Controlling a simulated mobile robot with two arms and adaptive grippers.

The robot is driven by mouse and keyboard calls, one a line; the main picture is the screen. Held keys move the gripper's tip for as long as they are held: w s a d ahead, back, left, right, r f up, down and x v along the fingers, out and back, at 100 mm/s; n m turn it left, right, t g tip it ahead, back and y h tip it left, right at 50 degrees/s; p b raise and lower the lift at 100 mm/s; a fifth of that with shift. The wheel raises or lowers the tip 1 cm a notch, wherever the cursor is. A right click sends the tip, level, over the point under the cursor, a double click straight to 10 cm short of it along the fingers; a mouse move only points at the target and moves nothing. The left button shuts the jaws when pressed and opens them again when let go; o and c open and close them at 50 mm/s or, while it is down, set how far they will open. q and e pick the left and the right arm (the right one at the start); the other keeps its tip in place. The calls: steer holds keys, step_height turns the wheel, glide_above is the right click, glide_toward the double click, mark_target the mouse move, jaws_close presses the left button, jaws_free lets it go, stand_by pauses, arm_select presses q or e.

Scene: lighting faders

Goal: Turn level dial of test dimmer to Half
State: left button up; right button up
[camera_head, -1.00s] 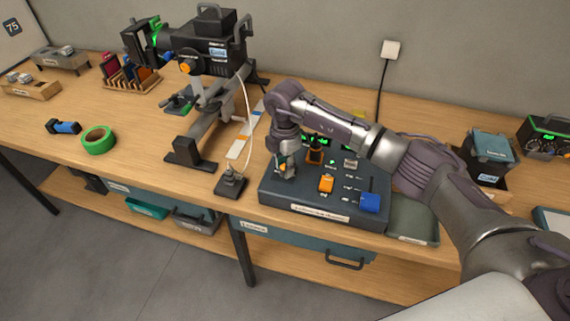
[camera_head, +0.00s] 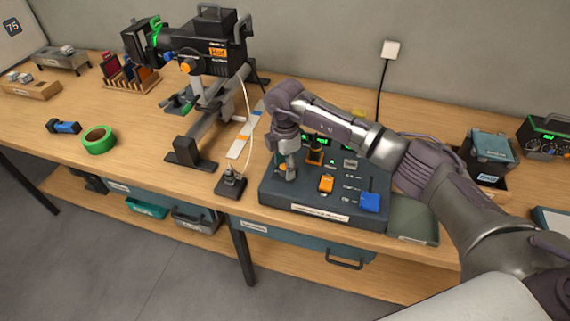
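The test dimmer is a dark slanted control box (camera_head: 275,196) on the bench in the middle of the view. It carries a label on its front edge, green lit displays, an orange control (camera_head: 326,184) and a blue control (camera_head: 369,202). My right gripper (camera_head: 287,173) points down at the left part of the box and hides what lies under it. A bit of orange shows beside its fingers. The fingers are too small to tell open from shut. Which control is the level dial cannot be told. My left gripper is not in view.
A black stage lamp (camera_head: 205,50) stands on a rail left of the box, its label now reading "Hot". A small black switch box (camera_head: 230,185) with a cable sits just left. A grey tray (camera_head: 413,220) lies right. Green tape (camera_head: 98,140) lies far left.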

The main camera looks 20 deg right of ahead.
mark_target(285, 166)
step_height(285, 166, up, 12)
stand_by(0.7)
